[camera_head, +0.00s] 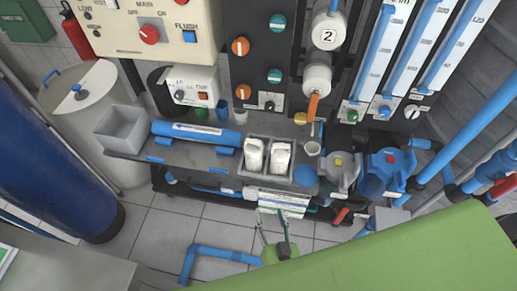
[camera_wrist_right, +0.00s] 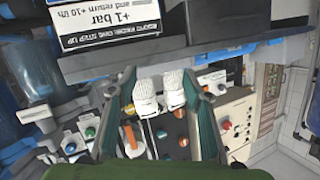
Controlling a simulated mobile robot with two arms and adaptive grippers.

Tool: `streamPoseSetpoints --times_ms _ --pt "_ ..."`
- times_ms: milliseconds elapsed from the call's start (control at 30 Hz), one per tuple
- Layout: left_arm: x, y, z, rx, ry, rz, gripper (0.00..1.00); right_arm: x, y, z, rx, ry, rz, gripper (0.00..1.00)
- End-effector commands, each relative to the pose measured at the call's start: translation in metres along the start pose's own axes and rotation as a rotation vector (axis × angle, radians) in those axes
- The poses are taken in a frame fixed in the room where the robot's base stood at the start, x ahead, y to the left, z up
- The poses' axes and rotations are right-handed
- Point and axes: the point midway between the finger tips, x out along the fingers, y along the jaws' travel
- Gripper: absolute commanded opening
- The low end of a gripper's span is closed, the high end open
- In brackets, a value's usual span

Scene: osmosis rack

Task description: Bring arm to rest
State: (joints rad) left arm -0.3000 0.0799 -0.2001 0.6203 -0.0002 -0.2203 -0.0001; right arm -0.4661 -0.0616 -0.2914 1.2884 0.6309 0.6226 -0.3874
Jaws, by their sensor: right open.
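My right gripper (camera_head: 272,226) is open and empty at the end of my green arm, low in front of the bench. It also shows in the right wrist view (camera_wrist_right: 160,85), with its two dark green fingers spread apart. In the wrist view, two white bottles (camera_wrist_right: 146,95) appear between the fingers, beyond them. In the head view the bottles (camera_head: 254,154) stand side by side in a grey tray on the bench. My left gripper is not in view.
A small sign (camera_head: 284,203) hangs at the bench front near my right gripper; it looms large in the wrist view (camera_wrist_right: 105,18). A blue floor pipe (camera_head: 224,253) runs left of the gripper. Open tiled floor (camera_head: 150,225) lies left.

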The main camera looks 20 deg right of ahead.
Motion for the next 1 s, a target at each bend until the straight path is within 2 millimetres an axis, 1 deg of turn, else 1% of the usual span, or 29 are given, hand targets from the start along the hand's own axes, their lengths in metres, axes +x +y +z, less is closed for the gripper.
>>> streamPoseSetpoints --times_ms 167,233,267,367,400,467,500,567,600,667,700,767,800,833,900,1000 --pt "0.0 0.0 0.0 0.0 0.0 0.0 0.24 0.0 0.0 0.001 0.0 -0.001 -0.001 0.45" --pt "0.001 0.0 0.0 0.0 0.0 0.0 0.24 0.0 0.001 0.008 -0.009 -0.019 -0.009 0.45" --pt "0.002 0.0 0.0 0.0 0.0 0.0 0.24 -0.001 0.001 0.015 -0.016 -0.035 -0.016 0.45" --pt "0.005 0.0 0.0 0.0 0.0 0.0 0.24 -0.005 0.006 0.057 -0.065 -0.142 -0.06 0.45" --pt "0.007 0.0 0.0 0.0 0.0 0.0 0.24 -0.008 0.011 0.081 -0.092 -0.205 -0.082 0.45" --pt "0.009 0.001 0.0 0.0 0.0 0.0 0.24 -0.018 0.022 0.121 -0.138 -0.316 -0.112 0.45" --pt "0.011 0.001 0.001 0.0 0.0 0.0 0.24 -0.027 0.032 0.149 -0.169 -0.398 -0.128 0.45" --pt "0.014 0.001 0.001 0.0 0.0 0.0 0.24 -0.044 0.051 0.188 -0.217 -0.522 -0.143 0.45" --pt "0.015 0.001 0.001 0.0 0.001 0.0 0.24 -0.057 0.066 0.212 -0.246 -0.603 -0.147 0.45" --pt "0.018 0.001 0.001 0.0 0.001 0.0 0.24 -0.079 0.09 0.245 -0.29 -0.725 -0.147 0.45" --pt "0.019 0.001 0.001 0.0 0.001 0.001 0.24 -0.094 0.107 0.264 -0.317 -0.802 -0.14 0.45" --pt "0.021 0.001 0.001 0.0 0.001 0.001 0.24 -0.118 0.134 0.287 -0.356 -0.912 -0.126 0.45" --pt "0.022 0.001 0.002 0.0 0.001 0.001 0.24 -0.133 0.15 0.299 -0.378 -0.977 -0.113 0.45" --pt "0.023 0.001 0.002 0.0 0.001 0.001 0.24 -0.144 0.162 0.307 -0.395 -1.023 -0.104 0.45" --pt "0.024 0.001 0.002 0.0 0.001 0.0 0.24 -0.166 0.186 0.32 -0.427 -1.114 -0.08 0.45" --pt "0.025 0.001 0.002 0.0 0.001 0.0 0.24 -0.189 0.209 0.329 -0.458 -1.2 -0.053 0.45"
